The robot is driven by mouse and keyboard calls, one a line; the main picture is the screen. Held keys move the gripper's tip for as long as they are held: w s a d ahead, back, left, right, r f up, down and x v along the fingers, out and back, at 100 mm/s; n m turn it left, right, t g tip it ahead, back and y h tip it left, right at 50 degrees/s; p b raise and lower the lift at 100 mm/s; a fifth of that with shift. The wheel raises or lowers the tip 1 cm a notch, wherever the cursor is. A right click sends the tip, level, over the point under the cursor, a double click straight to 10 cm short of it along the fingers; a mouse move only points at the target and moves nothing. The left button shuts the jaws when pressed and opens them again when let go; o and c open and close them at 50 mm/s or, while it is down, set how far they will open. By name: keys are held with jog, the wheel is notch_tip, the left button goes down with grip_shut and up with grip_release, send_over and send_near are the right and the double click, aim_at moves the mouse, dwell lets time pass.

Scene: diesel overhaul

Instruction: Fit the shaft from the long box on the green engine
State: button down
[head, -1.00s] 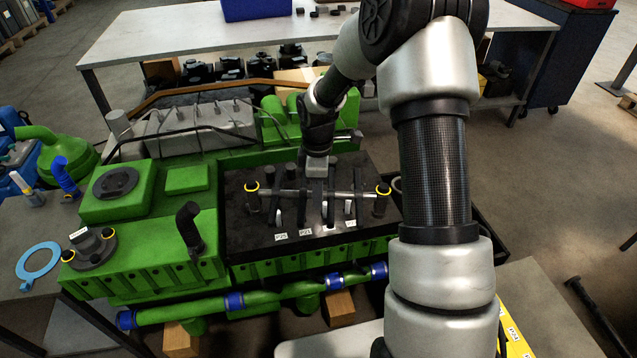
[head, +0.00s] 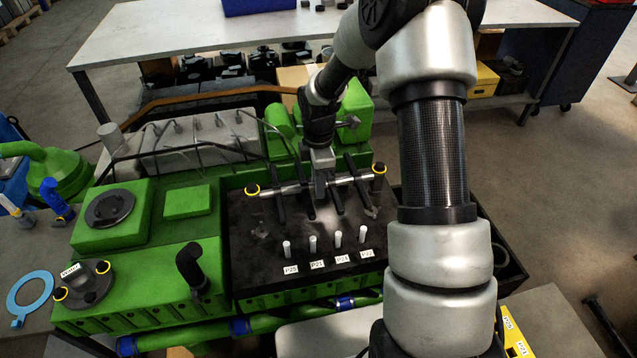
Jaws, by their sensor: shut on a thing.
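The shaft (head: 293,188) is a grey rod with several black rocker arms across it and an upright, yellow-ringed black piece at each end. My gripper (head: 321,190) is shut on it near its middle. The shaft is over the dark top deck (head: 245,270) of the green engine (head: 120,255); its clearance is hard to judge. Several white rod tips (head: 312,244) stand in a row on the deck, nearer the camera than the shaft, above small labels. Grey-black fittings (head: 260,228) show below the shaft's ends. A long black box (head: 512,268) is partly hidden behind my arm.
A black elbow pipe (head: 190,266) stands left of the deck. A silver cover with thin pipes (head: 200,140) and green housings (head: 355,110) lie behind it. A blue ring (head: 30,292) lies at left. A long workbench (head: 180,40) crosses the back.

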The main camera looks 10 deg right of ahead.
jog(key=shift+f+b, duration=2.15)
jog(key=shift+f, duration=1.1)
jog(key=shift+f+b, duration=0.55)
jog(key=shift+f, duration=0.4)
jog(key=c, duration=1.6)
grip_release()
jog(key=shift+o, duration=0.2)
jog(key=shift+s+f, duration=0.1)
notch_tip(320, 180, up, 18)
jog(key=shift+f+p, duration=0.2)
jog(key=shift+p, duration=0.7)
